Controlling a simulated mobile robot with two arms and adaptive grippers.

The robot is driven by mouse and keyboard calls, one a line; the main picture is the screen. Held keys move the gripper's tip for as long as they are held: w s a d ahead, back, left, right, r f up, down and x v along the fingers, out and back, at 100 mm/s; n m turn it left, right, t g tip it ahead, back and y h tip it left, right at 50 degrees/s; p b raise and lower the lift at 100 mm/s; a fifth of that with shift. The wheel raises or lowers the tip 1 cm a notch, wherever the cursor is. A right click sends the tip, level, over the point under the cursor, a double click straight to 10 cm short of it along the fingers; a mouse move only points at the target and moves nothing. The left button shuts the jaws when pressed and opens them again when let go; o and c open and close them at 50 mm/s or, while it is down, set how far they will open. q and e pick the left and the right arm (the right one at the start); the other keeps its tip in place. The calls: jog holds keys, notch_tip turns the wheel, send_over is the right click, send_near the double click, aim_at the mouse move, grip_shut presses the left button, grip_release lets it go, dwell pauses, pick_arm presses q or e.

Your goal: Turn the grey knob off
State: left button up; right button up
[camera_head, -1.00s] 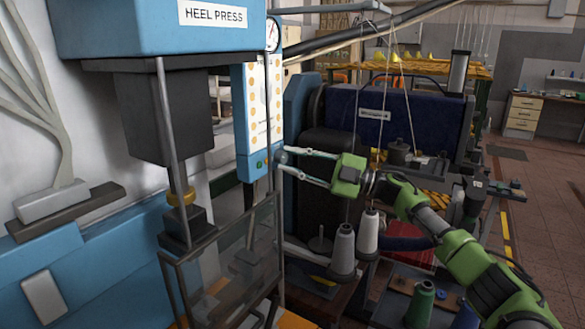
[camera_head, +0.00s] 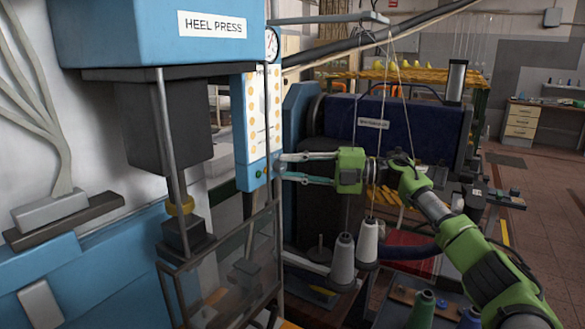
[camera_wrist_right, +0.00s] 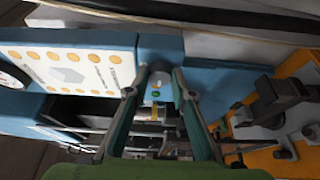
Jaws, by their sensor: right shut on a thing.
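The knob's exact setting cannot be read. My left gripper is not in view.
The heel press (camera_head: 150,35) fills the left, with a clear guard (camera_head: 225,275) below. A gauge (camera_head: 271,44) is above the control box. Thread spools (camera_head: 342,262) stand below my right gripper. A dark blue machine (camera_head: 400,125) stands behind it.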

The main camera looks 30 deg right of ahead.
dwell(0.4)
jog(key=o, duration=1.1)
jog(key=v, duration=1.2)
